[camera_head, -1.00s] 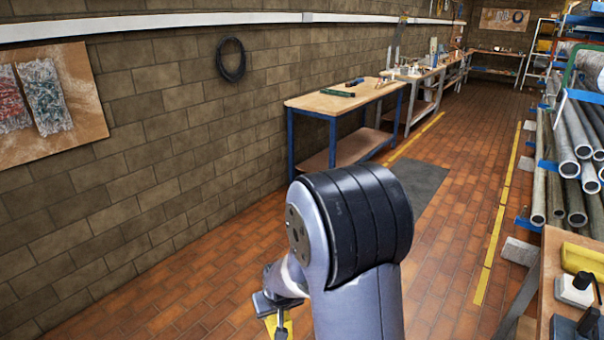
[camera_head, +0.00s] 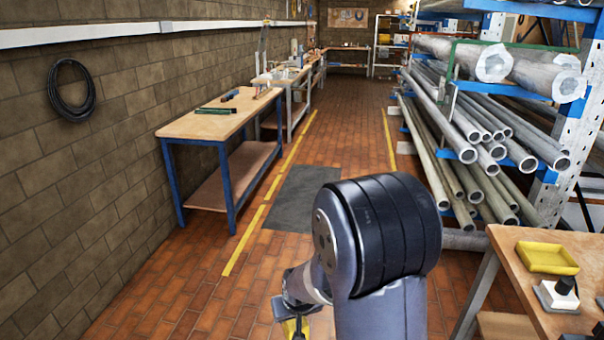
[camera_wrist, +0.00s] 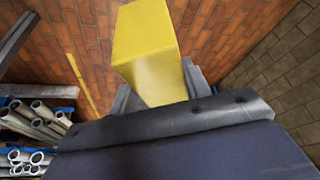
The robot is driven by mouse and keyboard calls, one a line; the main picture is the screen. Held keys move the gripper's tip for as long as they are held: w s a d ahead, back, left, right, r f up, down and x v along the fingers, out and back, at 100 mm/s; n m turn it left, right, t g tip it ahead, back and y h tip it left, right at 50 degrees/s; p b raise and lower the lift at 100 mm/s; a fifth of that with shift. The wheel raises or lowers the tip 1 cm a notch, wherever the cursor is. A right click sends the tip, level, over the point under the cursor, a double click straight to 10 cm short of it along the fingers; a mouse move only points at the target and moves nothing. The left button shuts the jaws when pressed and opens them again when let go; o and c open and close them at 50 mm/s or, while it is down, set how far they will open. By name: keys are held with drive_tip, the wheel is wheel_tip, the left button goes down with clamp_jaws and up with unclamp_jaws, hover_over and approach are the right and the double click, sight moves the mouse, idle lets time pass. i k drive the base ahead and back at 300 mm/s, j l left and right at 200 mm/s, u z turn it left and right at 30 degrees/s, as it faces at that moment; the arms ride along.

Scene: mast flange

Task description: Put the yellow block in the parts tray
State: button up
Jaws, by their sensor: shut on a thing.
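The yellow block (camera_wrist: 147,45) is held in my gripper (camera_wrist: 158,88), which is shut on it; the block sticks out past the fingers in the wrist view. In the head view the block (camera_head: 294,328) shows only partly at the bottom edge, below my gripper (camera_head: 291,314), with my arm close by. A shallow yellow tray (camera_head: 547,258), which looks like the parts tray, lies on a wooden bench top at the right. My gripper is well to the left of it, over the floor.
A blue-legged workbench (camera_head: 212,122) stands along the left wall. The brick floor between is clear, with a dark mat (camera_head: 292,200).

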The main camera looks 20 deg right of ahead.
sight(545, 262)
drive_tip(key=i+z, duration=0.2)
drive_tip(key=z, duration=0.2)
drive_tip(key=i+z, duration=0.2)
drive_tip(key=z, duration=0.15)
drive_tip(key=i+z, duration=0.25)
drive_tip(key=z, duration=0.15)
drive_tip(key=i+j+z, duration=0.15)
drive_tip(key=z, duration=0.25)
